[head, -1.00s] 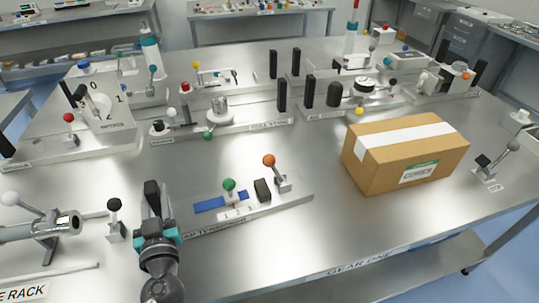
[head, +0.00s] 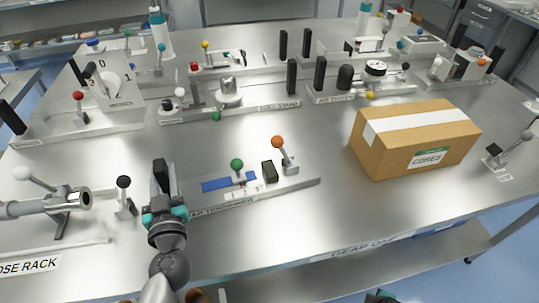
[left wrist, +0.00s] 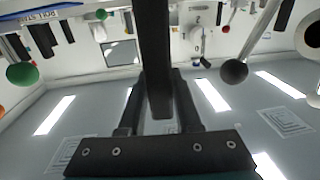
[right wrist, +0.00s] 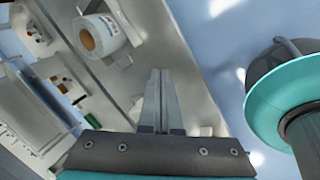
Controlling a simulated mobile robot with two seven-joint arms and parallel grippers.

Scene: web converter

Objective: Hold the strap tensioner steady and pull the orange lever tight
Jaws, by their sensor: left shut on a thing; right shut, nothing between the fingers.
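The strap tensioner (head: 301,187) is a grey plate on the table, with a blue strip, a green-knobbed lever (head: 237,165) and a dark block. Its orange-knobbed lever (head: 278,142) stands upright at the right end, leaning slightly left. My left gripper (head: 163,197) is shut on a black upright handle (head: 160,172) at the plate's left end. That handle fills the space between the fingers in the left wrist view (left wrist: 155,50). My right gripper (right wrist: 161,85) is shut and empty, away from the tensioner; only a bit of that arm shows at the head view's bottom edge.
A cardboard box (head: 400,150) stands right of the tensioner. A black-knobbed lever (head: 124,183) and a metal hose fitting (head: 72,201) are close on the left. Fixtures with posts (head: 291,77) stand behind. The table is clear in front of the tensioner and box.

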